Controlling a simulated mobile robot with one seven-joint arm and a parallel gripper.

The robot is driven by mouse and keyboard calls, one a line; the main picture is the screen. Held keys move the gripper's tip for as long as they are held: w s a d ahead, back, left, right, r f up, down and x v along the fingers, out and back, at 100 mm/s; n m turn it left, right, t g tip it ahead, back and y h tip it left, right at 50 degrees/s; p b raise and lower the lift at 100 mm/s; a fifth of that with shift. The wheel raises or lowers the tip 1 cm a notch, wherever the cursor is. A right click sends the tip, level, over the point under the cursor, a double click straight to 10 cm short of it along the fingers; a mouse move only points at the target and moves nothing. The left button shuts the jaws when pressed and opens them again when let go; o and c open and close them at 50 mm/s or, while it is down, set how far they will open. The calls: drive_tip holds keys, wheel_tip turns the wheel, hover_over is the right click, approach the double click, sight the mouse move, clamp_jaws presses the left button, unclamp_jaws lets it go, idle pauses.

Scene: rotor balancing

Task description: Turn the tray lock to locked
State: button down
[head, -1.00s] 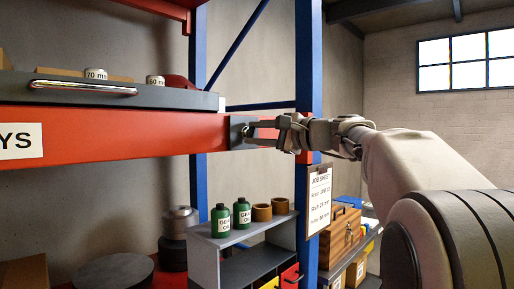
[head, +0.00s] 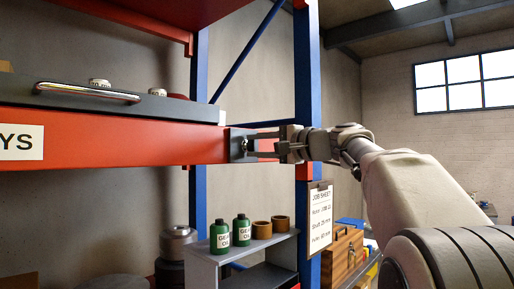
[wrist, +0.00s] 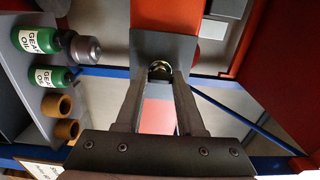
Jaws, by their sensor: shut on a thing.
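The tray lock is a small metal knob (wrist: 160,69) on a dark plate (wrist: 176,46) at the right end of the red beam. The plate also shows in the head view (head: 236,152). My gripper (wrist: 160,78) is shut on the knob, one finger on each side, and hides part of it. In the head view my gripper (head: 254,146) reaches the plate from the right. The knob's lock position cannot be read. The dark grey tray (head: 180,108) with a chrome handle (head: 88,92) sits above the beam, left of the lock.
A blue upright (head: 307,80) stands just behind my gripper. Below are a grey shelf (head: 205,258) with green oil bottles (head: 241,231) and brown rings (head: 262,230), and a hanging job sheet (head: 320,215).

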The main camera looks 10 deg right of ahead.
drive_tip(key=c, duration=0.5)
unclamp_jaws()
drive_tip(key=b+v, duration=0.1)
drive_tip(key=v, duration=1.6)
drive_tip(key=shift+s+d, duration=0.15)
